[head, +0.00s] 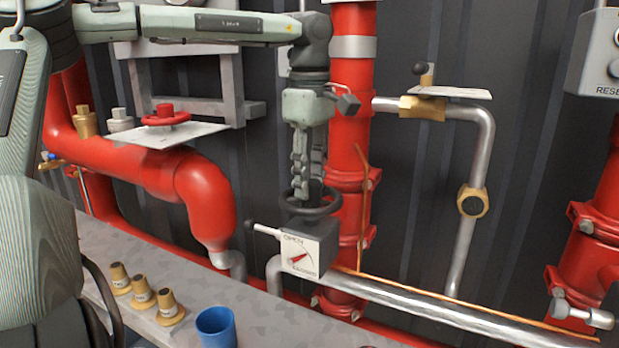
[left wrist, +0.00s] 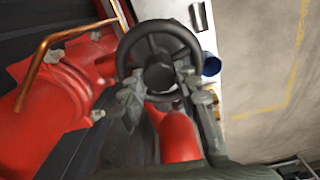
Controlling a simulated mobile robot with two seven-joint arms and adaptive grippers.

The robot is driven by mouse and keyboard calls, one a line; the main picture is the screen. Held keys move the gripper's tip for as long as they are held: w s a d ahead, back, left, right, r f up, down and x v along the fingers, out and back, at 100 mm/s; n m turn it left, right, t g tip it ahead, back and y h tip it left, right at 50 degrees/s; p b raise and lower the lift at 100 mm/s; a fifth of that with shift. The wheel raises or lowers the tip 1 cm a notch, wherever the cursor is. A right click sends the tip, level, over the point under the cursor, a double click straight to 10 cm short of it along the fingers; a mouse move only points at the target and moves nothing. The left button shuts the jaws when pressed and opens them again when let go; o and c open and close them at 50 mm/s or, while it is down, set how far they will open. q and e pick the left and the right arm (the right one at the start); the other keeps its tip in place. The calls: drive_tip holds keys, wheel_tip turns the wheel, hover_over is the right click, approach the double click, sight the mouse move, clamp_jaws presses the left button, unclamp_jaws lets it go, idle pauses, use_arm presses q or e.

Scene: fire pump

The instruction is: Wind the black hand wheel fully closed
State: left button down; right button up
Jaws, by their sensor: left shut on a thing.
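The black hand wheel (head: 310,204) sits on top of a grey gearbox (head: 304,236), in the middle of the head view. The gearbox face has an OPEN dial (head: 300,254) with a red pointer; the pointer's exact reading is too small to tell. My left gripper (head: 309,190) comes down from above and is shut on the wheel. The left wrist view shows the wheel (left wrist: 158,48) with its spokes and hub, and the gripper fingers (left wrist: 163,97) at its near rim. My right gripper is not in view.
A red standpipe (head: 350,140) rises right behind the wheel. A thin copper pipe (head: 362,200) runs close beside it. A small red hand wheel (head: 165,115) is at the left. A blue cup (head: 216,327) and several brass fittings (head: 144,298) stand on the grey ledge in front.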

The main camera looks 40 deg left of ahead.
use_arm(q)
drive_tip(key=shift+r, duration=0.1)
drive_tip(key=m, duration=0.6)
drive_tip(key=shift+w, duration=0.15)
drive_tip(key=shift+m, duration=1)
drive_tip(key=m, duration=0.4)
drive_tip(key=shift+m, duration=0.3)
drive_tip(key=m, duration=0.3)
drive_tip(key=shift+w, duration=0.1)
drive_tip(key=shift+m, duration=0.3)
